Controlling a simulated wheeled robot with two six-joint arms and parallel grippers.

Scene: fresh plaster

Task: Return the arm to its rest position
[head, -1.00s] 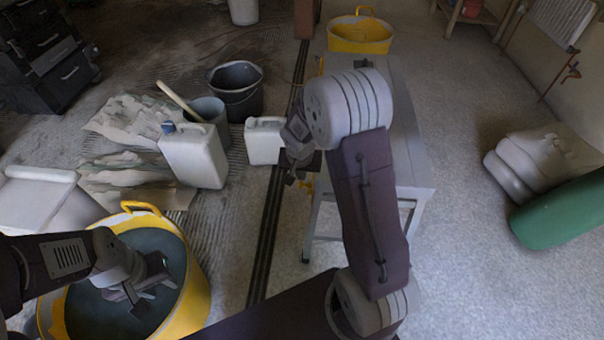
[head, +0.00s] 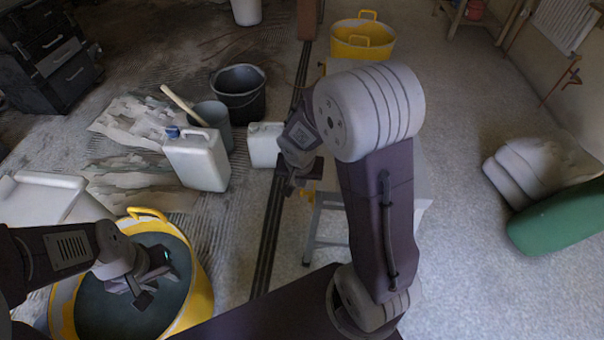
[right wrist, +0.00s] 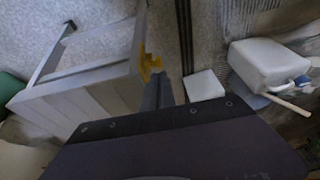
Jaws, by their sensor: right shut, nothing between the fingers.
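My right arm rises from the bottom centre of the head view and bends over the grey bench (head: 418,210). My right gripper (head: 290,188) is at the bench's left side, in front of the smaller white canister (head: 263,146) in the picture. It is shut and empty; its fingers also show in the right wrist view (right wrist: 157,90). My left gripper (head: 145,290) is over the yellow tub (head: 200,300) with dark contents at the lower left. Whether its jaws are open or shut is unclear.
A larger white canister (head: 197,160), a black bucket (head: 238,92) and a grey bucket (head: 212,120) stand on the left. Another yellow tub (head: 362,42) is at the back. Grey sacks (head: 530,168) and a green roll (head: 560,220) lie at the right. Floor between bench and sacks is clear.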

